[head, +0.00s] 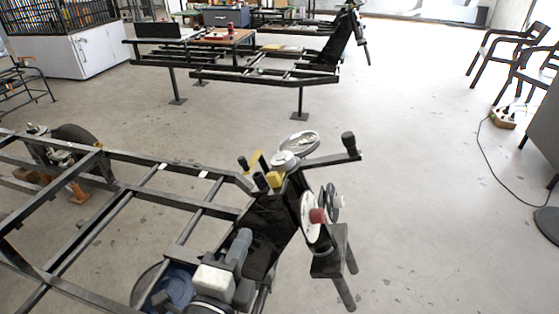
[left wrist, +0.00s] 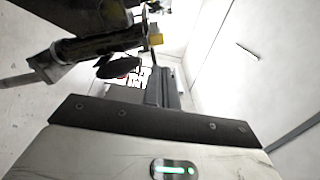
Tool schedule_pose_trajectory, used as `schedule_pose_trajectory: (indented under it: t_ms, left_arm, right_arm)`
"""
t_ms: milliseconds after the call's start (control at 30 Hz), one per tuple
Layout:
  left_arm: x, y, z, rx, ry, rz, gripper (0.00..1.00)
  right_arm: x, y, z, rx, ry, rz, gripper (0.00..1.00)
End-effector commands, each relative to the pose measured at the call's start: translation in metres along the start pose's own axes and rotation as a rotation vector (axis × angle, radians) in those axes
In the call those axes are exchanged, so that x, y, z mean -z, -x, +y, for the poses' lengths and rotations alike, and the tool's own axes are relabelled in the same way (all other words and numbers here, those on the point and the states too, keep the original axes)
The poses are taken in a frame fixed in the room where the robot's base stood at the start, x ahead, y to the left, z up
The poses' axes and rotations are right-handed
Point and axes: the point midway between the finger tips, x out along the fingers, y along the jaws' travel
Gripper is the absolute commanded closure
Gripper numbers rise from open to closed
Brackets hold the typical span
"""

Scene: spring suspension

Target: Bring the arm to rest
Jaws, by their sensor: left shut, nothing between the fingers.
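My left gripper (head: 241,242) is low in the middle of the head view, over the end of the near black frame (head: 195,222). In the left wrist view the shut fingers (left wrist: 165,88) stick out beyond a dark bar and my pale wrist housing, with nothing held between them. Black cylinders with a yellow part (head: 273,180) stand on the frame's end beyond the gripper. In the left wrist view a dark cylinder (left wrist: 98,44) and a yellow piece (left wrist: 155,39) show close past the fingers. Whether they touch cannot be told. My right gripper is not in view.
A white disc with a red hub (head: 318,215) is at the frame's right end. A wheel (head: 75,138) lies at left. A second frame with a wooden-topped table (head: 215,37) stands behind. Chairs (head: 505,50) and a cable are at right. The floor (head: 420,200) at right is mostly clear.

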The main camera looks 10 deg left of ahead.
Motion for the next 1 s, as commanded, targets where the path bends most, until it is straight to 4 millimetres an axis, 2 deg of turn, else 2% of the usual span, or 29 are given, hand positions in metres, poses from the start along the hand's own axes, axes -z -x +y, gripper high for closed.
schedule_pose_trajectory:
  t_ms: [133, 233, 400, 500, 600, 700, 800, 1000]
  left_arm:
    - [-0.002, 0.001, 0.011, -0.041, 0.058, -0.003, 1.00]
    - [-0.005, 0.004, 0.039, -0.148, 0.225, -0.016, 1.00]
    - [-0.008, 0.024, 0.106, -0.400, 0.710, -0.092, 1.00]
    - [-0.007, 0.041, 0.137, -0.515, 1.006, -0.163, 1.00]
    - [-0.005, 0.055, 0.157, -0.588, 1.253, -0.233, 1.00]
    - [-0.004, 0.064, 0.168, -0.626, 1.421, -0.285, 1.00]
    - [-0.004, 0.069, 0.173, -0.642, 1.510, -0.312, 1.00]
    - [-0.003, 0.069, 0.174, -0.646, 1.533, -0.318, 1.00]
  right_arm:
    - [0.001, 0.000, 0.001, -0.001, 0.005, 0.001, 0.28]
    - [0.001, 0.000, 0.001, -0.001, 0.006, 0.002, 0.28]
    - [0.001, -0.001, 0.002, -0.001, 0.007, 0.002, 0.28]
    - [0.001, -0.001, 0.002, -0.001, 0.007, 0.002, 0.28]
    - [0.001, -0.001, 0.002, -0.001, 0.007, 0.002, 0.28]
    - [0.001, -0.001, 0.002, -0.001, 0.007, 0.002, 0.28]
    - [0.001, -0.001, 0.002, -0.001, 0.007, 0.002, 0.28]
    - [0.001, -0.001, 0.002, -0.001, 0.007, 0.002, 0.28]
